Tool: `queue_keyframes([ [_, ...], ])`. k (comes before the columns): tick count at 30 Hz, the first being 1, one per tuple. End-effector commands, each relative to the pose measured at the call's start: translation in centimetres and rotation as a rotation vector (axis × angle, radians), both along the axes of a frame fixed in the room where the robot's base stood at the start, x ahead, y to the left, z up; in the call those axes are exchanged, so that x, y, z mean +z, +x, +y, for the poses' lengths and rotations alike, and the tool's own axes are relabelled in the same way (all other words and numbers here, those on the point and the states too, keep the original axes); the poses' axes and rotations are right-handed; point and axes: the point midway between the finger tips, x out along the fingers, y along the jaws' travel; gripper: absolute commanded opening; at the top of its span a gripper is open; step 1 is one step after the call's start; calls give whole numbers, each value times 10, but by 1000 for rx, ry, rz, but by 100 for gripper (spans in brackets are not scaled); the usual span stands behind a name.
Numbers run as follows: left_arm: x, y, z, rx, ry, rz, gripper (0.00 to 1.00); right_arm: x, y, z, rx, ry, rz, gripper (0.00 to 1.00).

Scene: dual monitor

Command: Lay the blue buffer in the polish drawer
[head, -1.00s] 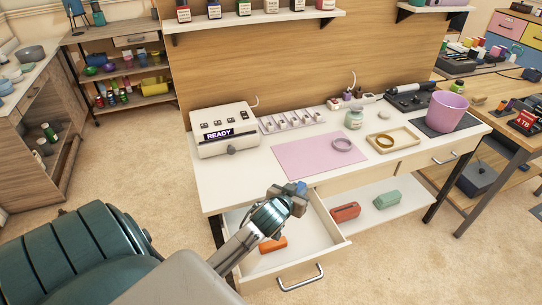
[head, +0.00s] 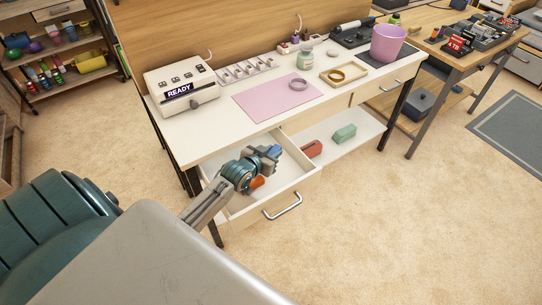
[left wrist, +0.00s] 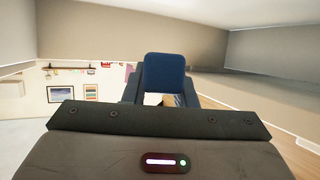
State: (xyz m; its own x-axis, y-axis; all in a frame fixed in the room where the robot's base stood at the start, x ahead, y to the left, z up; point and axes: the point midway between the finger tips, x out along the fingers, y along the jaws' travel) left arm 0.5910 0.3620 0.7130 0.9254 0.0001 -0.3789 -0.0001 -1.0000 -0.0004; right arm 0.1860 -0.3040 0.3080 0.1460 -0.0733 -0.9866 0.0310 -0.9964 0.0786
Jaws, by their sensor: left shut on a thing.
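The blue buffer (head: 274,152) is held in my left gripper (head: 268,154). In the left wrist view the blue buffer (left wrist: 165,73) stands between the two dark fingers, which are shut on it. The polish drawer (head: 303,187) is pulled open under the desk. My left gripper with the buffer is over the drawer's open inside, towards its back right part; how far it is above the floor cannot be told. An orange block (head: 257,183) lies in the drawer, partly hidden by my gripper. My right gripper is not in view.
A red block (head: 312,149) and a green block (head: 344,133) lie on the shelf right of the drawer. The desk top (head: 215,135) above carries a pink mat (head: 262,104), a ring, a tray and a READY box (head: 181,88). The drawer's front left floor is clear.

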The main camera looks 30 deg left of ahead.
Motion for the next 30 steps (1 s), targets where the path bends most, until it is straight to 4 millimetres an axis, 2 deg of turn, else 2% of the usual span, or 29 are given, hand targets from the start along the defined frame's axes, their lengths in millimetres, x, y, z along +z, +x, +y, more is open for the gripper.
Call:
queue_keyframes([
  [4, -23, 0, 0, 1, -3, 3, 4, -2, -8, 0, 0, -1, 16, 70],
  [15, -27, 0, 0, 0, -1, 1, 4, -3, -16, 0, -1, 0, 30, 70],
  [30, -37, 0, 0, 0, -1, 1, 4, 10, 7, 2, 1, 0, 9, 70],
])
